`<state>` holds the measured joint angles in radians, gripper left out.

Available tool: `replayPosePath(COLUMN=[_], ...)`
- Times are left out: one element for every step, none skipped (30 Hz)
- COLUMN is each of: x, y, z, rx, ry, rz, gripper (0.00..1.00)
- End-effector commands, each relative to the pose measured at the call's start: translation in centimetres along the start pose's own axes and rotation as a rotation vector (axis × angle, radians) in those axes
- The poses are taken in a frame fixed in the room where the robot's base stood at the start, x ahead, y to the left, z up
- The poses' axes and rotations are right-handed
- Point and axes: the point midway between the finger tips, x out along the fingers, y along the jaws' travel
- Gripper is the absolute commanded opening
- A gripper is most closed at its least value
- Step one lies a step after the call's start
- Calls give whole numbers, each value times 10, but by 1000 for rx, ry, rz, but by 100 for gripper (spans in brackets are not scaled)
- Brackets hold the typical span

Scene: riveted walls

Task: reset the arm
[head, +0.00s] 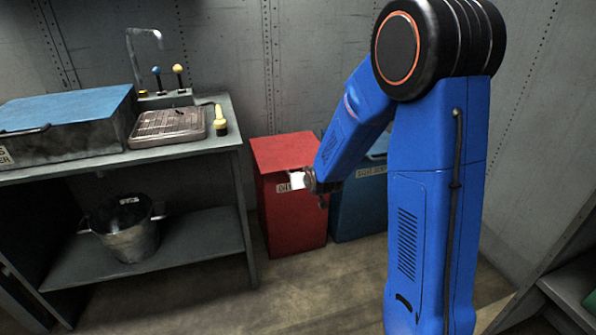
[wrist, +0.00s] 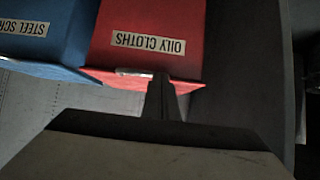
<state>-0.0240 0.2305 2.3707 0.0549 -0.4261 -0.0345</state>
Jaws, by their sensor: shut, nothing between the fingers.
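My arm bends at its upper joint, and the forearm slopes down to the left in the head view. My gripper (head: 320,190) hangs in front of the right side of the red bin (head: 292,222). In the wrist view its fingers (wrist: 160,97) are together with nothing between them, seen against the red bin (wrist: 150,55). The bin's label reads "OILY CLOTHS". I cannot tell the exact gap between fingers and bin.
A blue bin (head: 358,208) stands right of the red one, partly behind my arm. At left, a grey bench (head: 205,155) carries a blue-lidded box (head: 65,120), a drain tray (head: 168,126) and a yellow bottle (head: 220,122). A bucket (head: 128,230) sits on its lower shelf.

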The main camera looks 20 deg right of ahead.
Motion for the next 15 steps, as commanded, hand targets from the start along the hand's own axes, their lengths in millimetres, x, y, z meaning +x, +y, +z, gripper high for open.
replayPosePath(x=[-4, -5, -7, -8, -10, -11, -12, -12, -13, -13, -14, -14, -15, -16, -20], y=[0, 0, 0, 0, 0, 0, 0, 0, 0, 0, 0, 0, 0, 0, 0], z=[8, 12, 16, 19, 22, 24, 25, 27, 28, 29, 30, 30, 30, 29, 28], rx=[0, 0, 0, 0, 0, 0, 0, 0, 0, 0, 0, 0, 0, 0, 0], ry=[-3, -1, -2, -2, -2, -1, 0, 0, -1, -1, -1, -1, -2, -3, -5], rz=[0, 0, 0, 0, 0, 0, 0, 0, 0, 0, 0, 0, 0, -1, -1], gripper=[0, 0, 0, 0, 0, 0, 0, 0, 0, 0, 0, 0, 0, 0, 0])
